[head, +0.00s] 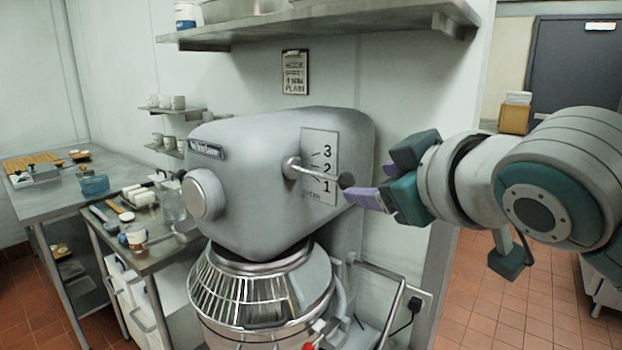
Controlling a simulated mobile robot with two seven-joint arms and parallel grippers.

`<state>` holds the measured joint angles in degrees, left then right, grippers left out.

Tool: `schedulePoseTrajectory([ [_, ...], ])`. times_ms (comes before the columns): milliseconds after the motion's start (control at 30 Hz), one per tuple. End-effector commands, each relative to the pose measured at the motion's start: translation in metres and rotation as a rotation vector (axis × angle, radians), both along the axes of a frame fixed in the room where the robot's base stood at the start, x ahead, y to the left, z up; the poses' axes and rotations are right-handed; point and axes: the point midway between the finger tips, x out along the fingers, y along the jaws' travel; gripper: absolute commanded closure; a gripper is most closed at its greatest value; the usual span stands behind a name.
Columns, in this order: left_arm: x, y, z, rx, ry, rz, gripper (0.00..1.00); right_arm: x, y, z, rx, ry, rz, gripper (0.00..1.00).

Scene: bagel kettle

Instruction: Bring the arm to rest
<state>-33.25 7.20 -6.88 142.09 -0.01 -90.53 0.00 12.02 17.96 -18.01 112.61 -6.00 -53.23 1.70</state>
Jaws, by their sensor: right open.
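My right arm comes in from the right. My right gripper (370,182) is open, its purple-tipped fingers beside the dark knob (346,181) at the end of the mixer's speed lever. I cannot tell whether a finger touches the knob. Nothing shows between the fingers. The lever (305,169) sticks out from a plate marked 3, 2, 1 on the side of the large grey mixer (262,142). My left gripper is not in view.
A wire bowl guard (235,295) and a metal handle (385,270) stand below the lever. A steel shelf (330,24) hangs above. Worktables with jars and cups (140,240) fill the left. Tiled floor (470,300) is open below my right arm.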

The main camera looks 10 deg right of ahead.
Motion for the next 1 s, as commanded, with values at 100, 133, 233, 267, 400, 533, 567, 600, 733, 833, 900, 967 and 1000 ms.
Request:
schedulePoseTrajectory([
  [100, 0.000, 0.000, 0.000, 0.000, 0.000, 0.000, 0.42, 0.000, 0.000, -0.001, 0.001, 0.002, 0.000, 0.36],
  [133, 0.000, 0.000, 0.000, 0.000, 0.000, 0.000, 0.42, -0.002, 0.000, -0.002, 0.003, 0.008, -0.001, 0.36],
  [233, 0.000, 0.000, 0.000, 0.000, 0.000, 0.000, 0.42, -0.017, 0.001, -0.021, 0.023, 0.068, -0.012, 0.36],
  [267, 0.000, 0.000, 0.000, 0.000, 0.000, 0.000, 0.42, -0.027, 0.001, -0.031, 0.034, 0.103, -0.021, 0.36],
  [400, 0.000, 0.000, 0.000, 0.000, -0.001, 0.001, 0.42, -0.095, 0.001, -0.087, 0.100, 0.334, -0.073, 0.36],
  [533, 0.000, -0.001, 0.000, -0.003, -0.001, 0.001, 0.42, -0.164, 0.000, -0.123, 0.150, 0.544, -0.126, 0.36],
  [567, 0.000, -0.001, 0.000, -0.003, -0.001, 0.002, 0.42, -0.179, -0.001, -0.129, 0.159, 0.587, -0.137, 0.36],
  [600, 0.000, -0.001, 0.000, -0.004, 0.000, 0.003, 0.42, -0.198, -0.001, -0.135, 0.168, 0.640, -0.151, 0.36],
  [733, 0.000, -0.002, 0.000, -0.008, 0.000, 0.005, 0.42, -0.256, -0.003, -0.150, 0.197, 0.804, -0.195, 0.36],
  [833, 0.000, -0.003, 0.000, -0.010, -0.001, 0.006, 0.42, -0.299, -0.004, -0.155, 0.212, 0.924, -0.228, 0.36],
  [900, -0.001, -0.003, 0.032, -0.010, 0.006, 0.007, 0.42, -0.291, -0.004, -0.120, 0.208, 0.904, -0.222, 0.36],
  [967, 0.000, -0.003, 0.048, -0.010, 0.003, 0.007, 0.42, -0.291, -0.004, -0.106, 0.208, 0.904, -0.222, 0.36],
  [1000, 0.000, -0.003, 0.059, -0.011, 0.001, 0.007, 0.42, -0.291, -0.004, -0.095, 0.208, 0.904, -0.222, 0.36],
])
